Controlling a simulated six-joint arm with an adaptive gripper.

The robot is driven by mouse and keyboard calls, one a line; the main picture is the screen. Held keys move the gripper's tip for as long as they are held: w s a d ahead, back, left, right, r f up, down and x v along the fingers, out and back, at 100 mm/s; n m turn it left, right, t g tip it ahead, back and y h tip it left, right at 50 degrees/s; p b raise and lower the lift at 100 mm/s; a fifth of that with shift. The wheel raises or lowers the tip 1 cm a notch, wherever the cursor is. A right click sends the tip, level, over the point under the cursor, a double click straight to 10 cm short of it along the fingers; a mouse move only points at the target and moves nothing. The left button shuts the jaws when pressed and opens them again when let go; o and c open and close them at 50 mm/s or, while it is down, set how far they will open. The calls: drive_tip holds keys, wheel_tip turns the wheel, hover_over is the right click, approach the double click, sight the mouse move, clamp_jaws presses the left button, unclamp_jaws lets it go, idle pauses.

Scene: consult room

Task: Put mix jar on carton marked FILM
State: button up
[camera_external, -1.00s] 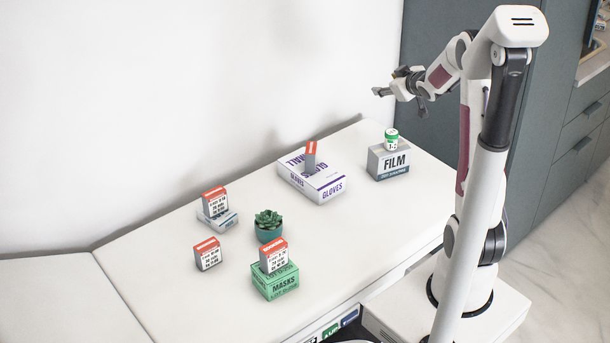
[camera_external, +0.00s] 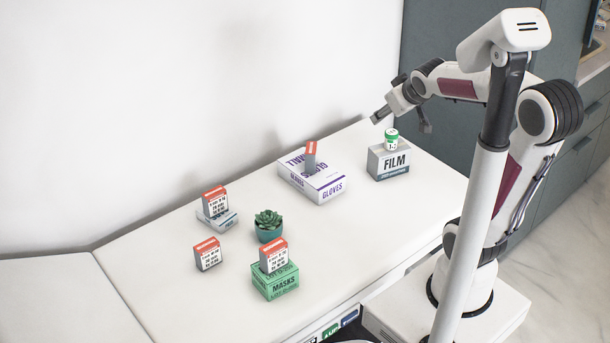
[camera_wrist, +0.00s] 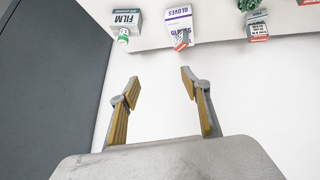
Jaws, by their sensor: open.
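The mix jar (camera_external: 391,139), small and white with a green lid and green label, stands upright on top of the grey-and-white carton marked FILM (camera_external: 388,163) at the right end of the table. In the wrist view the jar (camera_wrist: 123,36) shows at the carton's (camera_wrist: 128,19) edge, seen upside down. My gripper (camera_external: 377,117) is above and behind the carton, apart from the jar. In the wrist view its two fingers (camera_wrist: 160,82) are spread wide with nothing between them.
A GLOVES box (camera_external: 316,181) with a red-topped carton (camera_external: 310,154) on it stands left of FILM. Further left are a potted succulent (camera_external: 268,226), a green MASKS box (camera_external: 275,280) and several red-topped cartons. The table's (camera_external: 390,225) front right is clear.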

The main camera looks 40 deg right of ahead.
drive_tip(key=s+a+f+g+y, duration=0.1)
drive_tip(key=s+a, duration=0.5)
drive_tip(key=s, duration=0.2)
drive_tip(key=s+a+f+g+y, duration=0.1)
drive_tip(key=s+a+f+y, duration=0.1)
drive_tip(key=s+a, duration=0.3)
drive_tip(key=s, duration=0.3)
drive_tip(key=shift+s+a+n, duration=0.15)
drive_tip(key=shift+a+n, duration=0.25)
